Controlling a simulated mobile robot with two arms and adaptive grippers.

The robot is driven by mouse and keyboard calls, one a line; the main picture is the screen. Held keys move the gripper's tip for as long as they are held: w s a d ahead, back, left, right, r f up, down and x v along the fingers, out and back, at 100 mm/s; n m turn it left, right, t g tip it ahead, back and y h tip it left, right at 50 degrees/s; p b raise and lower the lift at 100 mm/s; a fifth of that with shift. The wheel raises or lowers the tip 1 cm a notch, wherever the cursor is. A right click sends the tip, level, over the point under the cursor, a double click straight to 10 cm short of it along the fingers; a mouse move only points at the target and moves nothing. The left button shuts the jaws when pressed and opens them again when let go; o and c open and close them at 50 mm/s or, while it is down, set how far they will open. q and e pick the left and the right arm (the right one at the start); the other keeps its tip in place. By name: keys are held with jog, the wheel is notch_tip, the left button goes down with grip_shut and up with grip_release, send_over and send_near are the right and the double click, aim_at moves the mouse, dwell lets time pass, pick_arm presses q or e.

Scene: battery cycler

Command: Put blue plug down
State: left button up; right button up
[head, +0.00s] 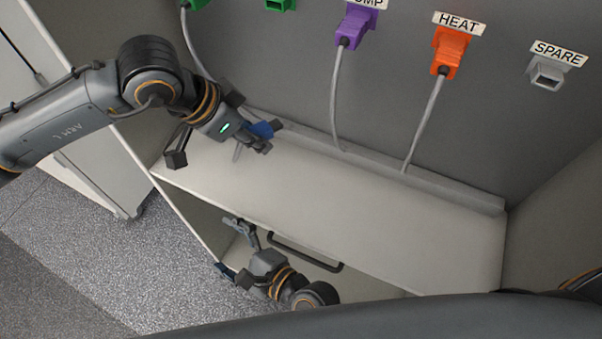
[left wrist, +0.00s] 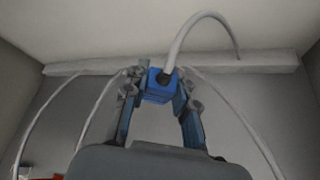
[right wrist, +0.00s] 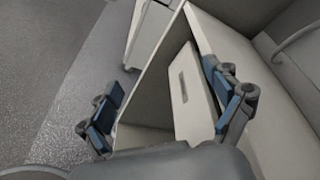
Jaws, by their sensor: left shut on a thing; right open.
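The blue plug (head: 263,129) is held over the back left part of the pale shelf (head: 350,220), near the back ledge. My left gripper (head: 262,140) is shut on it. In the left wrist view, the blue plug (left wrist: 158,86) sits between the two fingertips of my left gripper (left wrist: 158,82), with a grey cable curving from it toward the ledge. I cannot tell whether the plug touches the shelf. My right gripper (head: 231,248) is open and empty, low by the shelf's front edge. It also shows open in the right wrist view (right wrist: 162,85).
A purple plug (head: 355,28) and an orange plug (head: 450,50) are in the back panel, their cables running down to the ledge (head: 400,172). A green connector (head: 278,4) and an empty SPARE socket (head: 548,74) also show. The shelf's middle and right are clear.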

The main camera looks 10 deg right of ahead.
notch_tip(320, 180, up, 6)
jog(key=m+y, duration=0.1)
jog(key=m, duration=0.1)
jog(key=m+t+h, duration=0.3)
jog(key=m+t, duration=0.2)
jog(key=m, duration=0.5)
send_near(260, 133)
jog(key=f, duration=0.2)
jog(key=shift+m+h, duration=0.3)
jog(key=shift+h, duration=0.1)
jog(key=x, duration=1.1)
jog(key=shift+w+r, duration=0.25)
jog(key=shift+w, duration=0.1)
jog(key=c, duration=1.3)
pick_arm(q)
jog(key=o, duration=0.9)
jog(key=shift+o, duration=0.2)
